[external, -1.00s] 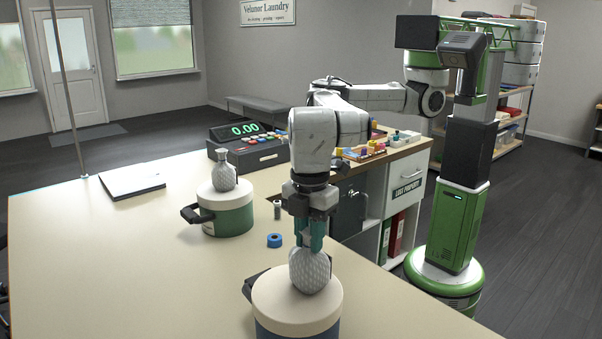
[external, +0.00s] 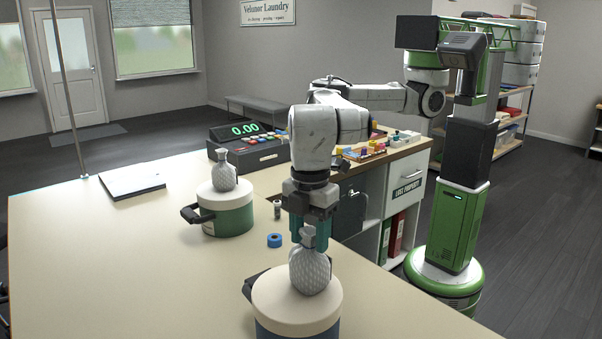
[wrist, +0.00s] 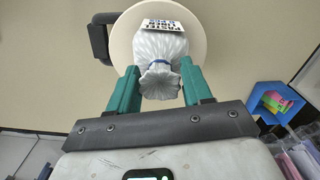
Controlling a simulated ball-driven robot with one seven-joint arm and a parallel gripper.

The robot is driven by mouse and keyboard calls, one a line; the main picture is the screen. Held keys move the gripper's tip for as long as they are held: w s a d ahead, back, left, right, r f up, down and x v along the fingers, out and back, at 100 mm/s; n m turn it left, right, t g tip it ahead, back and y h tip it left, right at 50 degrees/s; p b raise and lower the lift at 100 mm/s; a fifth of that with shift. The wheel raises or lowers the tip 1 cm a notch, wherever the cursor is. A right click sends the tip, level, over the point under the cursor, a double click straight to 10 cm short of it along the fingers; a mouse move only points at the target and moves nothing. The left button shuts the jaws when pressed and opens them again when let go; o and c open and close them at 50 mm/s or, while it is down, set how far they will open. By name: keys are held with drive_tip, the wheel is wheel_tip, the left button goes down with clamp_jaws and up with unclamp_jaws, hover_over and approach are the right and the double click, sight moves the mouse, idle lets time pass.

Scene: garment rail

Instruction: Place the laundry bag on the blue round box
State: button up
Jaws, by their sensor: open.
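A grey-white laundry bag (external: 309,272) with a tied neck stands upright on the cream lid of the blue round box (external: 275,300) at the front of the counter. In the wrist view the bag (wrist: 160,48) has a blue tie and a printed label, with the round lid (wrist: 122,42) beneath it. My gripper (external: 309,242) is open at the top of the bag. Its teal fingers (wrist: 160,88) stand apart on either side of the bag's neck. Part of the box is cut off by the lower picture edge.
A green round box (external: 228,219) with a second bag (external: 223,172) on its lid stands further back left. A blue tape roll (external: 275,240) and a small cylinder (external: 277,210) lie between. The left counter is clear.

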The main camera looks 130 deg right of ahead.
wheel_tip(320, 180, up, 12)
drive_tip(key=b, duration=0.1)
drive_tip(key=shift+f, duration=0.2)
